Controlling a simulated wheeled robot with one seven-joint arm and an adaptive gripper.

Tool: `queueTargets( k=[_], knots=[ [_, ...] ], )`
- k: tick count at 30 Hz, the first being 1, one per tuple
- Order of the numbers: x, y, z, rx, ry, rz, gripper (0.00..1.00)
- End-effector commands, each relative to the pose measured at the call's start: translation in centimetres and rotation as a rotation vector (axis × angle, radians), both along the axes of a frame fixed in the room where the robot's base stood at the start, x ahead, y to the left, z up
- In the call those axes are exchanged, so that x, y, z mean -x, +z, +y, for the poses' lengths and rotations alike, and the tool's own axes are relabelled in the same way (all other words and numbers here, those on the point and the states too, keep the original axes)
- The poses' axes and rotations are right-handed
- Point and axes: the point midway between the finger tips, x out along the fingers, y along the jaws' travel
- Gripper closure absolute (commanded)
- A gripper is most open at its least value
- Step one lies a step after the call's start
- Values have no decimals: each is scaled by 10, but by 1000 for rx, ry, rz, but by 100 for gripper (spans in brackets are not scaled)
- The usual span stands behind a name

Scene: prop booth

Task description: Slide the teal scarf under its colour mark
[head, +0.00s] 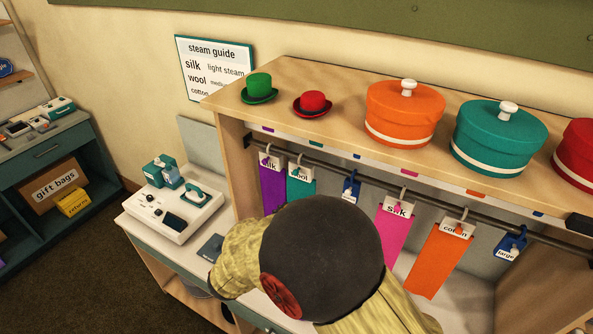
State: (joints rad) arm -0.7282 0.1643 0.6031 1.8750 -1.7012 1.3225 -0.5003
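The teal scarf (301,188) hangs from the rail (340,172) on a hook with a white tag reading "wool". It is close to the right of the purple scarf (271,188), and its lower end is hidden behind my arm. A green-teal colour mark (315,144) is on the shelf's front edge, above and slightly right of the teal scarf's hook in the picture. I cannot tell whether the two line up exactly. My arm fills the lower middle of the head view, and my gripper does not show.
A blue size tag (351,188) hangs right of the teal scarf, then a pink scarf (393,232), an orange scarf (438,262) and a blue "large" tag (510,245). Hats and round boxes stand on the shelf top (340,95). A white machine (175,208) stands at left.

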Motion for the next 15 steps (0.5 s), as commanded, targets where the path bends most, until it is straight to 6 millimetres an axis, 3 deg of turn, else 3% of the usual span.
queueTargets(
  k=[3, 6, 11, 15],
  knots=[
    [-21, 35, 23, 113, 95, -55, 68],
    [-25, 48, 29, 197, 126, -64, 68],
    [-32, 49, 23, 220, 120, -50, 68],
    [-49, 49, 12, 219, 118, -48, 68]
  ],
)
